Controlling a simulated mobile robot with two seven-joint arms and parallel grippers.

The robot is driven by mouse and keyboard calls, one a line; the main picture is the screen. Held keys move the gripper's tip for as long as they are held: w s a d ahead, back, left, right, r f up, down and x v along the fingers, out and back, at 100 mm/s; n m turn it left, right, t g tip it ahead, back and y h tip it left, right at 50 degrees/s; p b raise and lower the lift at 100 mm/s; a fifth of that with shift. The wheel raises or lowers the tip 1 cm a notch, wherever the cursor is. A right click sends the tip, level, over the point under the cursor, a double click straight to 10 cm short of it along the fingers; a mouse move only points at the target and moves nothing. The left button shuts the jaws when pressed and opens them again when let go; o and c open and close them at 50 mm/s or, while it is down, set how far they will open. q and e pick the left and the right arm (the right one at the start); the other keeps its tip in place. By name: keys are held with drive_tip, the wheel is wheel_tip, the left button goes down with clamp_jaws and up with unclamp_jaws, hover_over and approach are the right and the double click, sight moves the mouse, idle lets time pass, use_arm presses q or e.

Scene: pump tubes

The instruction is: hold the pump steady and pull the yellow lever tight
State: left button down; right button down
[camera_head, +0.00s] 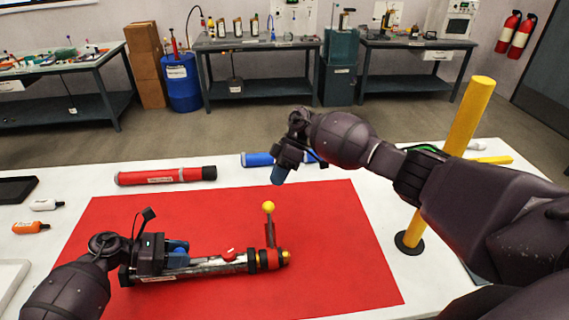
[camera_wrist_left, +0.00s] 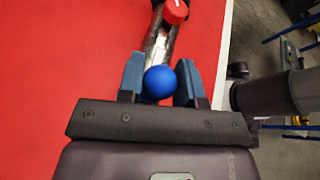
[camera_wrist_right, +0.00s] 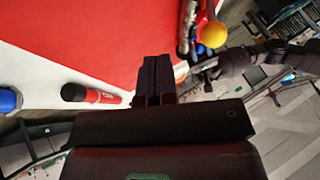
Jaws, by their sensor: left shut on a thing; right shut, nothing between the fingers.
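The pump (camera_head: 210,268) lies on the red mat (camera_head: 340,270), a silver tube with a red knob and a black-and-red right end. Its lever stands up at that end, topped by a yellow ball (camera_head: 268,207). My left gripper (camera_head: 180,250) is shut on the pump near its left end. In the left wrist view, its blue fingers (camera_wrist_left: 160,75) flank a blue ball at the pump's end (camera_wrist_left: 160,83). My right gripper (camera_head: 279,177) is shut and empty, above and behind the lever, apart from it. The yellow ball (camera_wrist_right: 213,34) shows right of its fingers (camera_wrist_right: 155,75).
A red tube (camera_head: 165,175) and a blue tube (camera_head: 258,159) lie along the back of the white table. A yellow post (camera_head: 455,150) stands at the right, behind my right arm. Small bottles (camera_head: 31,227) lie at the left. The mat's right part is clear.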

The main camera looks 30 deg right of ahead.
drive_tip(key=shift+s+a+f, duration=0.2)
drive_tip(key=shift+s+a, duration=0.35)
drive_tip(key=shift+s, duration=0.15)
drive_tip(key=shift+s+a+f, duration=0.2)
drive_tip(key=shift+s+a, duration=0.4)
drive_tip(key=shift+s, duration=0.05)
drive_tip(key=shift+s+a+f, duration=0.2)
drive_tip(key=shift+s+a, duration=0.35)
drive_tip(key=shift+s, duration=0.15)
drive_tip(key=shift+s+r, duration=0.1)
